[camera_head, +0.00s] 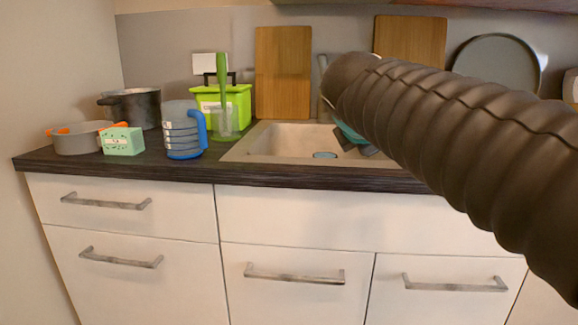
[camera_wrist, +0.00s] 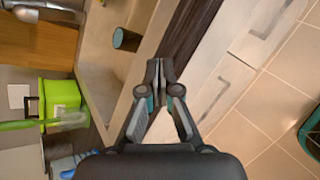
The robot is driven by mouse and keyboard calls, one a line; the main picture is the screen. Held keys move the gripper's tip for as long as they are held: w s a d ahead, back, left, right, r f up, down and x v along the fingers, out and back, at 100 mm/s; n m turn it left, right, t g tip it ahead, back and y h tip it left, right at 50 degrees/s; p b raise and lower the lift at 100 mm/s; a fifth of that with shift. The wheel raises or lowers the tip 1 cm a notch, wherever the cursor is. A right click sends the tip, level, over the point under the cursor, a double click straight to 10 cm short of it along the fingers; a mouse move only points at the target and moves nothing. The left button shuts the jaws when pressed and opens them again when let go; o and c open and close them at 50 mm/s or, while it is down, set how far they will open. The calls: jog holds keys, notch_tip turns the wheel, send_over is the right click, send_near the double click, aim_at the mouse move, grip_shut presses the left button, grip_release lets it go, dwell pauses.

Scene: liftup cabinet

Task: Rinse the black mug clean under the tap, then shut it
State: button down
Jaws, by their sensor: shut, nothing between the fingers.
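My gripper (camera_wrist: 159,72) is shut and empty in the wrist view, with its tips in front of the counter's dark front edge, beside the sink. The sink (camera_head: 240,151) is set in the counter in the head view and also shows in the wrist view (camera_wrist: 96,77). A small dark round thing with a teal side (camera_wrist: 126,39) is at the sink in the wrist view; I cannot tell if it is the black mug. The tap (camera_head: 322,106) shows only in part behind my arm. I cannot tell if water runs.
A blue-handled jug (camera_head: 181,130), green caddy (camera_head: 239,106), sponge box (camera_head: 123,141), grey pan (camera_head: 78,143) and dark pot (camera_head: 133,106) stand left of the sink. Cabinet fronts (camera_head: 298,222) with bar handles are below.

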jog(key=s+d+f+m+g+y, duration=0.1)
jog(key=s+f+m+g+y, duration=0.3)
jog(key=s+f+m, duration=1.6)
jog(key=s+f+g, duration=0.1)
jog(key=s+f, duration=0.2)
jog(key=f, duration=0.4)
jog(key=shift+s+f+m+y, duration=0.2)
jog(key=shift+m+y, duration=0.1)
jog(key=shift+m, duration=0.1)
jog(key=shift+r, duration=0.1)
